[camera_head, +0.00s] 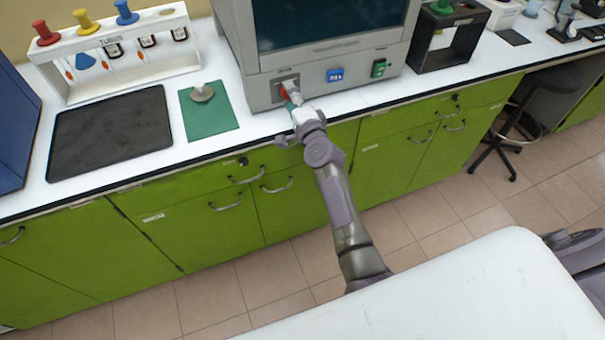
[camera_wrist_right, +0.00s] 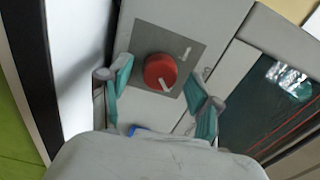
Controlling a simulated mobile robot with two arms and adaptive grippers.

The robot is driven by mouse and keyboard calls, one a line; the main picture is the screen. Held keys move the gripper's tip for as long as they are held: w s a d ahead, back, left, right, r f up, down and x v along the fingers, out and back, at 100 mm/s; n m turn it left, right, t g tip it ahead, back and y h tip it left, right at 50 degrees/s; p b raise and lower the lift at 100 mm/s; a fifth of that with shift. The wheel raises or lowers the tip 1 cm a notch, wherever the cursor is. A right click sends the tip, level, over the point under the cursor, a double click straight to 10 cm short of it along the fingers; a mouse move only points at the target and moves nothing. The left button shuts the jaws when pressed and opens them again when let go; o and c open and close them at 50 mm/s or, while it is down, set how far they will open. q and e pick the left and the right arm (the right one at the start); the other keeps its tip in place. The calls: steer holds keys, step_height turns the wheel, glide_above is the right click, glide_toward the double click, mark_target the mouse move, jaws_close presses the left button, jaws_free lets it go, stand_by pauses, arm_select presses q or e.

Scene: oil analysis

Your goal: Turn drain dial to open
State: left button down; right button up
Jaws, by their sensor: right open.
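The red drain dial (camera_wrist_right: 158,69) sits on a grey square plate (camera_wrist_right: 187,42) on the front of the grey machine (camera_head: 262,95). In the right wrist view a white pointer line on the dial points down and slightly right, while a white mark on the plate lies to the dial's upper right. My right gripper (camera_wrist_right: 160,88) is open, its teal fingers on either side of the dial with gaps visible. In the head view my right gripper (camera_head: 292,100) is at the machine's lower left front and partly hides the dial. My left gripper is out of view.
A blue button (camera_head: 335,75) and a green switch (camera_head: 379,67) are right of the dial. A green mat (camera_head: 212,122) with a small grey object, a black tray (camera_head: 110,130) and a white tube rack (camera_head: 120,55) stand left. Green cabinets (camera_head: 200,215) run below the counter.

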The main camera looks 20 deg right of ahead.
steer(key=n, duration=0.3)
steer(key=n+b, duration=0.1)
steer(key=n, duration=0.2)
steer(key=shift+f+n, duration=0.2)
steer(key=shift+n, duration=0.2)
steer(key=n+b, duration=0.4)
steer(key=n, duration=0.5)
steer(key=shift+f+n+b, duration=0.15)
steer(key=shift+n+b, duration=0.2)
steer(key=shift+n, duration=0.05)
steer(key=s, duration=1.4)
steer(key=s+a+f+g+p, duration=0.1)
steer(key=s+f+g, duration=0.1)
steer(key=f, duration=1)
steer(key=s+a+f+n+g+p, duration=0.1)
steer(key=s+f+g+p, duration=0.1)
steer(key=f, duration=1)
steer(key=shift+s+a+f+n+g+y, duration=0.2)
steer(key=shift+s+a+n+g+y, duration=0.2)
steer(key=shift+g, duration=0.7)
